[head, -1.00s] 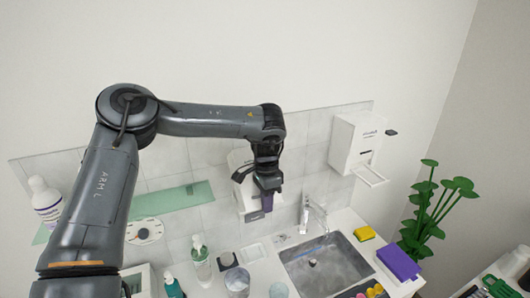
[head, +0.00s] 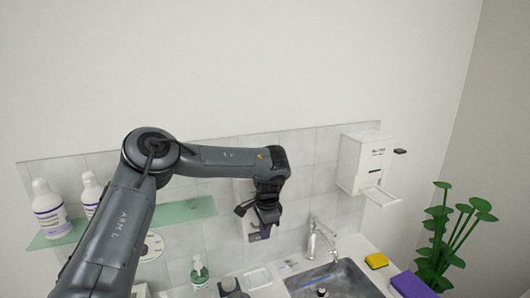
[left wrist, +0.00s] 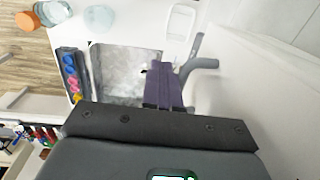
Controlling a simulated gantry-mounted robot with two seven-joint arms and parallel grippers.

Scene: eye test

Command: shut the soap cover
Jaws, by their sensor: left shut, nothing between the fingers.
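A white wall dispenser (head: 246,228) is mostly hidden behind my left gripper in the head view. I cannot tell how its cover stands. A second white wall dispenser (head: 359,163), with small lettering, hangs to the right; a small dark piece sticks out beside its top and a white tray juts out below. My left gripper (head: 264,232) points down in front of the first dispenser, shut and empty. I cannot tell whether it touches it. In the left wrist view its purple fingers (left wrist: 161,84) are together above the sink edge. My right gripper is not in view.
The sink (head: 335,280) and tap (head: 318,240) lie below and to the right of the gripper. A glass shelf (head: 188,210) with white bottles (head: 50,208) is at the left. A pump bottle (head: 199,274), yellow sponge (head: 376,260), purple block (head: 411,286) and plant (head: 450,238) stand around.

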